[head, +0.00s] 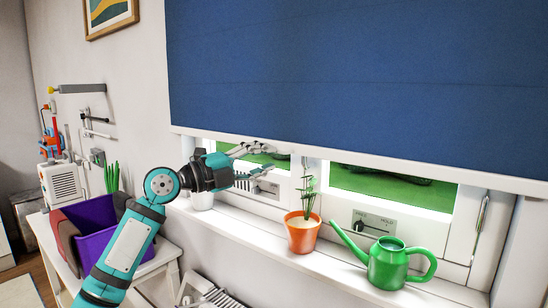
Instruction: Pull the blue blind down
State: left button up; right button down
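The blue blind (360,75) hangs over the upper part of the window, with a pale bottom bar (390,164) along its lower edge. A strip of window shows below the bar. My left gripper (268,160) is just below the left part of the bar, in front of the window. Its fingers point right and are spread apart, with nothing seen between them. I cannot tell whether the upper finger touches the bar. My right gripper is out of view.
An orange pot with a plant (302,232) and a green watering can (388,264) stand on the white sill (345,268). A purple bin (92,235) sits on a white table at left. A framed picture (108,14) hangs on the wall.

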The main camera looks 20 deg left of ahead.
pick_arm(q)
jog(key=v, duration=0.9)
jog(key=shift+w+f, duration=0.1)
